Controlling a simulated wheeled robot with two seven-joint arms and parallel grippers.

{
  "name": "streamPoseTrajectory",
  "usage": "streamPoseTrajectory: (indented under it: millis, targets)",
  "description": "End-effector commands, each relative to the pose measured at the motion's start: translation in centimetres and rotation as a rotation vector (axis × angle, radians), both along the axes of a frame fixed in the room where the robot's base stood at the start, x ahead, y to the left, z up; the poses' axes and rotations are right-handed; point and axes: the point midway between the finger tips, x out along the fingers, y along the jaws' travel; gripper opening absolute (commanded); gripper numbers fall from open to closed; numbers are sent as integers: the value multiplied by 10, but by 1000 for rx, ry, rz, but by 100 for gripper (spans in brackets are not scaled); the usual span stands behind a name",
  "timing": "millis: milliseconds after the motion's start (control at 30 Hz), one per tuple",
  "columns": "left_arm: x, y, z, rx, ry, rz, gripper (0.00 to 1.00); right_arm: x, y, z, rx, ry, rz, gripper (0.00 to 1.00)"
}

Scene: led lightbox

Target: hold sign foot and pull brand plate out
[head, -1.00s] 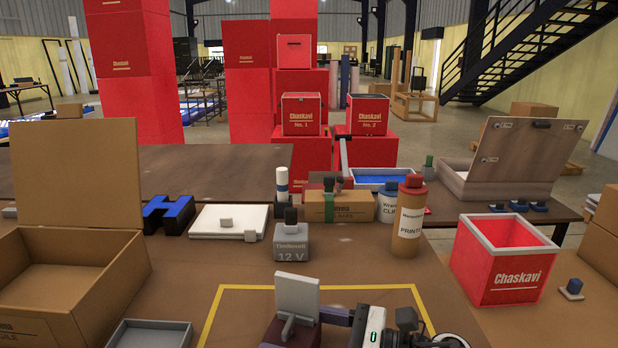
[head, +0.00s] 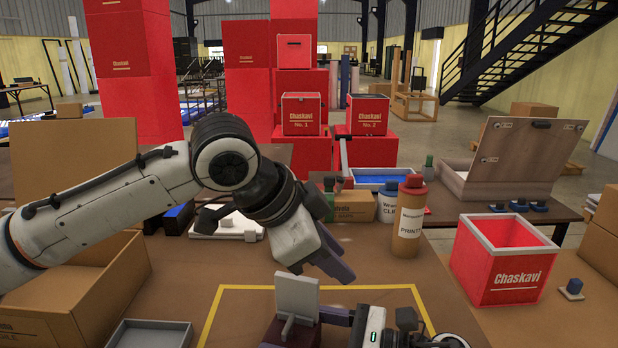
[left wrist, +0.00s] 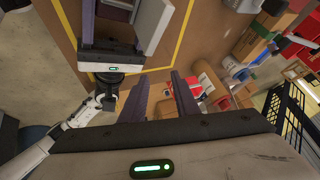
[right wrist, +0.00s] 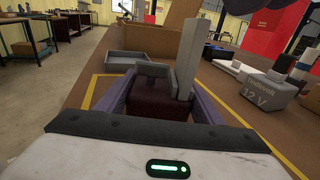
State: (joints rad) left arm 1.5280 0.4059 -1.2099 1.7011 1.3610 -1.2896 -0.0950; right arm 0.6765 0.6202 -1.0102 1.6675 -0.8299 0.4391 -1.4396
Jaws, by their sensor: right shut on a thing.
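The sign stands at the front middle in the head view: a light grey brand plate (head: 297,292) upright on a dark foot (head: 290,334). My right gripper (right wrist: 158,102) is shut on the foot, one finger on each side in the right wrist view. The plate (right wrist: 188,55) rises from the foot there, beside a grey upright part. My left gripper (head: 332,268) is above and behind the plate, empty and apart from it. Its fingers are spread in the left wrist view (left wrist: 160,92). That view also shows the plate (left wrist: 154,22) beside my right gripper.
A yellow outline (head: 240,288) marks the table around the sign. An open cardboard box (head: 120,285) and a grey tray (head: 150,334) are at left. A brown bottle (head: 408,218) and a red Chaskavi box (head: 502,260) are at right. A 12 V block (right wrist: 257,95) stands behind.

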Motion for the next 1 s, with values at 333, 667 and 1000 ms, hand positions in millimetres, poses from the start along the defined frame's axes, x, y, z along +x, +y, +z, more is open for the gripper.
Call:
streamPoseTrajectory:
  millis: [333, 667, 1000]
  targets:
    - [-17, 53, 23, 531, -55, -347, 28, 0, 0, 0, 0, 0, -1, 34]
    - [-16, 63, 10, 600, -45, -394, 28, 0, 0, 0, 0, 0, -1, 34]
    - [-4, 58, -34, 595, -44, -393, 28, 0, 0, 0, 0, 0, -1, 34]
